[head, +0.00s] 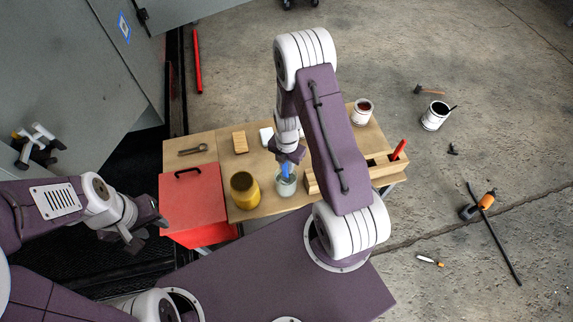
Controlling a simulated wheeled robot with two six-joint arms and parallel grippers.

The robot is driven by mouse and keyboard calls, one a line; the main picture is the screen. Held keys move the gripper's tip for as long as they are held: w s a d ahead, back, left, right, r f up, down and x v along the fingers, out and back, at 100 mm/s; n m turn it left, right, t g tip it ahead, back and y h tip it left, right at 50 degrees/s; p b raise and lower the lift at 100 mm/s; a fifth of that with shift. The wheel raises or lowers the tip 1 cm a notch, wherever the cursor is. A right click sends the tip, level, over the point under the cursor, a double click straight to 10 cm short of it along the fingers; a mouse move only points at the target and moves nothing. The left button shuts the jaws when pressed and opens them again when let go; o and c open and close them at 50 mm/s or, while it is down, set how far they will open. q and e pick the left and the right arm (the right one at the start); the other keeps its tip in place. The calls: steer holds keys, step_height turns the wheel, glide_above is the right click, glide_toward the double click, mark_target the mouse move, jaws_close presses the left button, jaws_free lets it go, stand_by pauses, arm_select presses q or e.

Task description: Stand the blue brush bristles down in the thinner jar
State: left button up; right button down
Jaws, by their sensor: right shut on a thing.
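The blue brush (286,170) hangs roughly upright below my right gripper (288,155), which is shut on it. Its lower end is at the mouth of the thinner jar (285,187), a small pale glass-like jar on the wooden table. The bristles are hidden, and I cannot tell how deep the brush is in the jar or whether it touches the bottom. My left gripper (149,234) is empty and open, left of the red box and away from the brush and jar.
A yellow-brown jar (244,190) stands just left of the thinner jar. A wooden tray (383,170) with a red-handled thing lies to the right. A red toolbox (192,205), wooden block (240,142) and paint can (362,111) share the table (215,142).

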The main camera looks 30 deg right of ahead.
steer(key=c, duration=1.2)
jaws_free()
steer(key=shift+r, duration=0.1)
step_height(320, 180, up, 9)
steer(key=shift+b, duration=0.45)
